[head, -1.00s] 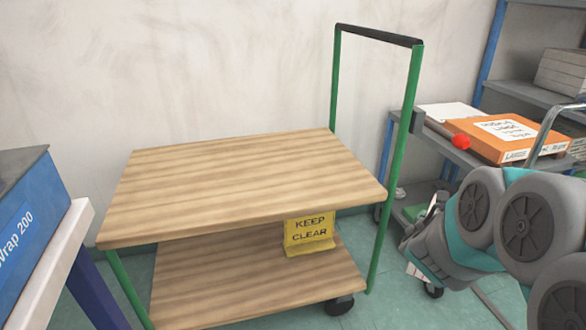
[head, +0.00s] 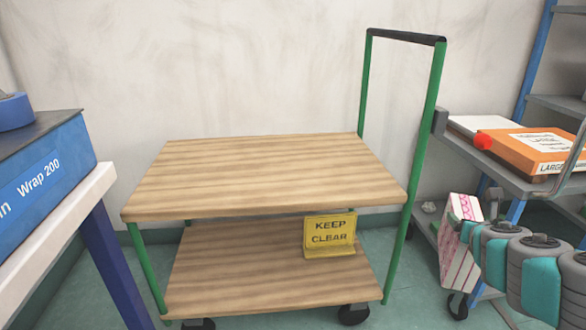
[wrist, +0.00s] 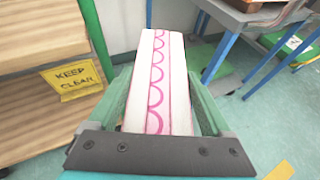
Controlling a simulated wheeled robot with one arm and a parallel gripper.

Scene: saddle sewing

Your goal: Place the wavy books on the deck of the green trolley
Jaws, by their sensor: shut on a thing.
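The green trolley has a bare wooden upper deck (head: 265,175) and a lower wooden shelf (head: 240,275). A green-framed handle with a black top bar rises at its right. The wavy books (wrist: 160,75), white with pink wavy lines, are between the fingers of my gripper (wrist: 165,110) in the wrist view. My gripper is shut on them. In the head view the books (head: 457,245) show at the right, below deck height and apart from the trolley. My arm hides part of them there.
A yellow "KEEP CLEAR" sign (head: 330,232) stands on the lower shelf. At the left, a blue box (head: 45,170) sits on a white table (head: 60,220). At the right, a grey shelf unit holds an orange box (head: 525,150). The wall is behind the trolley.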

